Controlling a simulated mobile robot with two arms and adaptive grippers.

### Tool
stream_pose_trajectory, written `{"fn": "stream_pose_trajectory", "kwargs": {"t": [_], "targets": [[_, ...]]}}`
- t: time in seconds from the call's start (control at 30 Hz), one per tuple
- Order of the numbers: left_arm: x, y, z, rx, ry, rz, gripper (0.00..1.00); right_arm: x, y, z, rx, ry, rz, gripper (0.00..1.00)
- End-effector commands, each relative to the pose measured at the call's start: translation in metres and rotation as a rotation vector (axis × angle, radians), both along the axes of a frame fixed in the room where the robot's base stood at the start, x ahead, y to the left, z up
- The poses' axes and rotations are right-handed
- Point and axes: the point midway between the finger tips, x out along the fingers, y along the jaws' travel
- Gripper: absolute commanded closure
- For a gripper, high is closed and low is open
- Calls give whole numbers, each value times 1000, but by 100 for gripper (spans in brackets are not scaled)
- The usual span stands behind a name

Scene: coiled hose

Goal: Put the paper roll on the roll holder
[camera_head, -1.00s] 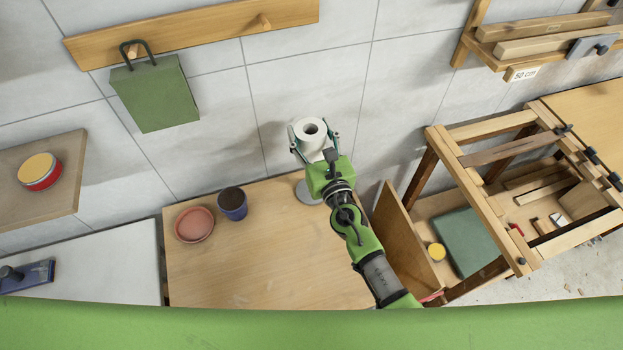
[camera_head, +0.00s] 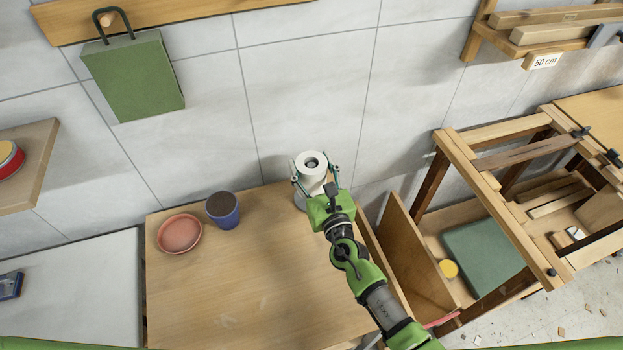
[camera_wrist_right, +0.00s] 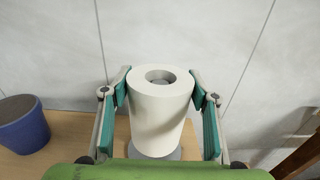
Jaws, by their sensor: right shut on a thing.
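The white paper roll (camera_head: 311,168) stands upright at the back right of the wooden table, near the wall. It also shows in the right wrist view (camera_wrist_right: 160,115). My right gripper (camera_head: 315,175) is shut on it, with a finger on each side. The round grey base of the roll holder (camera_head: 299,201) shows under the roll, and in the wrist view (camera_wrist_right: 155,153) too. A grey post end shows inside the roll's hole, so the roll is around the post. Whether the roll touches the base, I cannot tell. My left gripper is out of view.
A blue cup (camera_head: 223,211) and a reddish dish (camera_head: 180,234) stand left of the roll on the table (camera_head: 250,290). A wooden frame (camera_head: 500,200) stands to the right. A green box (camera_head: 135,78) hangs on the wall. The table's front is clear.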

Motion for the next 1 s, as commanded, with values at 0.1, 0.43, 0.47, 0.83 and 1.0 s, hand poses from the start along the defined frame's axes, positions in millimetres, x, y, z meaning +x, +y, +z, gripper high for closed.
{"fn": "stream_pose_trajectory", "kwargs": {"t": [0.1, 0.43, 0.47, 0.83, 1.0], "targets": [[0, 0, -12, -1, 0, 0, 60, 0, 0, -12, -1, 0, -1, 69], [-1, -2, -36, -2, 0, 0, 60, 0, 0, -38, -1, -1, -1, 69], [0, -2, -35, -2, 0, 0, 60, 0, 0, -37, -1, -1, -1, 69], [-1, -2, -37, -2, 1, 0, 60, 0, 0, -40, 0, 0, 0, 29], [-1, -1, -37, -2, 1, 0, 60, 0, 0, -40, -1, 1, 0, 29]]}}
